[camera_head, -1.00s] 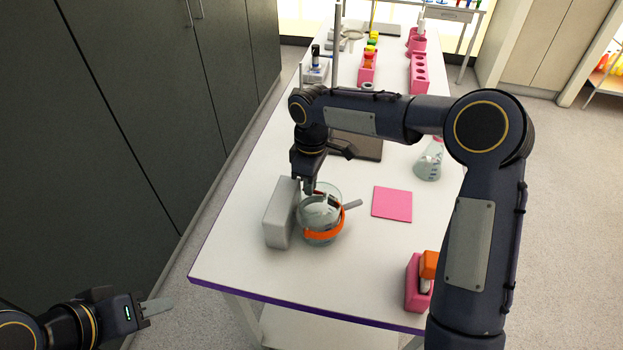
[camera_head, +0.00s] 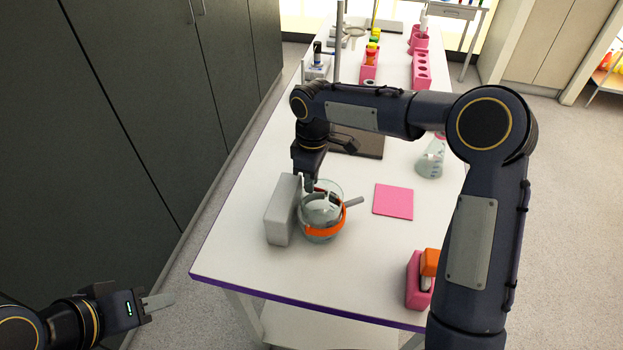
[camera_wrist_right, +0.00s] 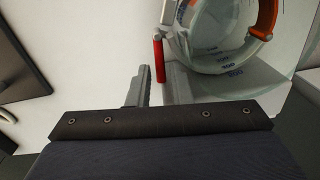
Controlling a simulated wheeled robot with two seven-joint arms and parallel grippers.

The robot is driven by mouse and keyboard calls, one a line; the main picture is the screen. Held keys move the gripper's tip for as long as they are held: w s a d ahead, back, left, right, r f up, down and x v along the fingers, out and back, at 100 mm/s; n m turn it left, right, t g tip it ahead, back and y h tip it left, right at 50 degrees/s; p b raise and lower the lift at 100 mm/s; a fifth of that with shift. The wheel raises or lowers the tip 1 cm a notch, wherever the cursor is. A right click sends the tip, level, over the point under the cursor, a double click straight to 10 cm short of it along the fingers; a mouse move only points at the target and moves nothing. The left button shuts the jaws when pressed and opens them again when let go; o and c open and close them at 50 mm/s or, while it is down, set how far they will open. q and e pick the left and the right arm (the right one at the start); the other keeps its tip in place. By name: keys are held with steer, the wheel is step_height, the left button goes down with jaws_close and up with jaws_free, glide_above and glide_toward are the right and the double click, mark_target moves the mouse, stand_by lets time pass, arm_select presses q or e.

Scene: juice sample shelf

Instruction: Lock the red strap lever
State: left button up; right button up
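A round glass flask (camera_head: 322,218) with an orange strap (camera_head: 322,233) around it stands beside a grey block (camera_head: 283,210) on the white table. The red lever (camera_wrist_right: 158,60) is a thin bar beside the flask in the right wrist view. My right gripper (camera_head: 310,184) points down at the flask's upper left side. In the wrist view one grey finger (camera_wrist_right: 140,88) is just left of the lever, with a small gap showing; the other finger is not clear.
A pink square mat (camera_head: 393,202) lies right of the flask. A conical flask (camera_head: 431,160) and a pink holder with an orange top (camera_head: 419,285) stand near the right edge. A dark plate (camera_head: 357,143) lies behind my right arm. Racks stand farther back.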

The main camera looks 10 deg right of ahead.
step_height(320, 180, up, 7)
steer(key=shift+w+r, duration=0.15)
